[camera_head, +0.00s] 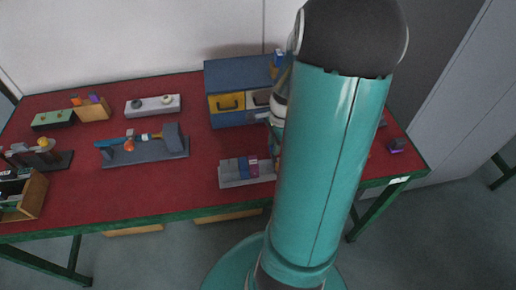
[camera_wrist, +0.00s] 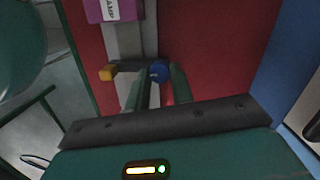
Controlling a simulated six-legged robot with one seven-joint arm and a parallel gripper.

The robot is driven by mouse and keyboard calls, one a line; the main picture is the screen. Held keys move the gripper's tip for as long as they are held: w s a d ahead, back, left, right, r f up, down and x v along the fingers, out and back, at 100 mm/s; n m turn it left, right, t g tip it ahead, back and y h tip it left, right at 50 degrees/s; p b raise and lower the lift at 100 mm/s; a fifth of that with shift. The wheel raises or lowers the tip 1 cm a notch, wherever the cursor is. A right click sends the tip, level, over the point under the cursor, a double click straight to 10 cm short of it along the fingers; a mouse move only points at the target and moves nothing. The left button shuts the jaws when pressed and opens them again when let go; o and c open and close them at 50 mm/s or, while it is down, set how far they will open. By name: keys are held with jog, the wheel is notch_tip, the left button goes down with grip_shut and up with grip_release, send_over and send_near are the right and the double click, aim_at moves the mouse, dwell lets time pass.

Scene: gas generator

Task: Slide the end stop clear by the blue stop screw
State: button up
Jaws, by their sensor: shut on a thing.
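In the wrist view my gripper (camera_wrist: 161,82) has its two dark green fingers closed on the blue stop screw (camera_wrist: 157,70). The screw's round blue head shows between the fingertips. The end stop (camera_wrist: 129,66) is a dark crosspiece over the grey rail (camera_wrist: 126,40), with the blue screw at its right and a yellow-orange end (camera_wrist: 107,73) at its left. A purple block (camera_wrist: 108,10) with a white label sits on the rail beyond the stop, apart from it. In the head view my arm hides the gripper, the stop and the screw.
In the head view the rail carries several blue and purple blocks (camera_head: 241,167) near the table's front edge. A blue cabinet (camera_head: 233,76) with drawers stands behind. A grey fixture (camera_head: 146,151) is to the left. Red table surface (camera_head: 195,195) lies bare left of the rail.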

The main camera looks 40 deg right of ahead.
jog(key=shift+s+d, duration=0.6)
jog(key=shift+d, duration=0.3)
jog(key=shift+s+d, duration=0.6)
jog(key=shift+d, duration=0.25)
jog(key=o, duration=0.9)
jog(key=shift+c, duration=0.2)
jog(key=shift+r, duration=0.1)
notch_tip(320, 180, up, 7)
jog(key=w+a+r+n+h, duration=0.1)
jog(key=w+a+r+n, duration=0.4)
jog(key=a, duration=0.3)
jog(key=s+a+r+n+t, duration=0.2)
jog(key=a+r+n, duration=0.3)
jog(key=a+n, duration=0.3)
jog(key=s+a+r+n+t, duration=0.2)
jog(key=a+r+n, duration=0.4)
jog(key=a, duration=0.9)
jog(key=n+t, duration=0.1)
jog(key=n, duration=0.2)
jog(key=shift+s+a+n, duration=0.25)
jog(key=shift+s+n, duration=0.05)
jog(key=shift+s, duration=0.05)
